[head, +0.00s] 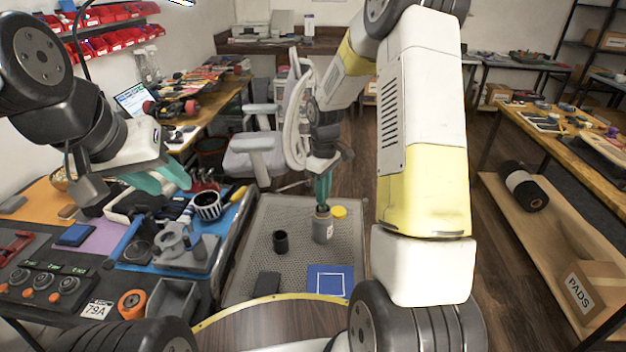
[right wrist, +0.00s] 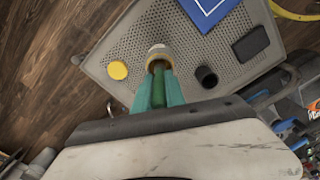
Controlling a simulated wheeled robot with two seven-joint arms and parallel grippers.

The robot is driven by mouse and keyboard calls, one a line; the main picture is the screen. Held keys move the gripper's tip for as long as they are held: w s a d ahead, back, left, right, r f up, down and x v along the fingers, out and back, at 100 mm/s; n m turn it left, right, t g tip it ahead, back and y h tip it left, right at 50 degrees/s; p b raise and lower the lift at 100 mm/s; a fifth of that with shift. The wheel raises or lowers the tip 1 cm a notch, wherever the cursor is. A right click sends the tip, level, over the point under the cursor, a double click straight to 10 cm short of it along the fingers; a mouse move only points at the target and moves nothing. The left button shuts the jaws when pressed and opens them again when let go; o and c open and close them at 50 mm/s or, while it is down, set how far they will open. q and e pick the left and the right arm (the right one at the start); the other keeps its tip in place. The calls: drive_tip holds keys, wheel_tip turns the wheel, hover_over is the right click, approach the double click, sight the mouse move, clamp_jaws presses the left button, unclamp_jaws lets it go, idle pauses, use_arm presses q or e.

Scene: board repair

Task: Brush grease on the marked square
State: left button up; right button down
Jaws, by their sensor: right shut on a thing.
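My right gripper (head: 323,202) points down over the grease jar (head: 323,226), a grey-tan open container on the perforated tray. In the right wrist view its teal fingers (right wrist: 158,82) are shut on a green brush handle (right wrist: 158,88). The brush's lower end is hidden in the mouth of the jar (right wrist: 158,54). A blue plate (head: 343,285) with a white-outlined square lies at the tray's front right; part of it shows in the right wrist view (right wrist: 208,8). My left gripper (head: 168,180) hangs over the left bench, its teal fingers apart and empty.
A yellow lid (head: 339,212) lies beside the jar. A black cup (head: 281,242) and a black block (head: 266,284) stand on the left of the perforated tray (head: 247,262). The left bench is crowded with tools. Bare tray lies between jar and blue plate.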

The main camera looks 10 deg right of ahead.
drive_tip(key=shift+f, duration=0.1)
drive_tip(key=shift+r, duration=3.55)
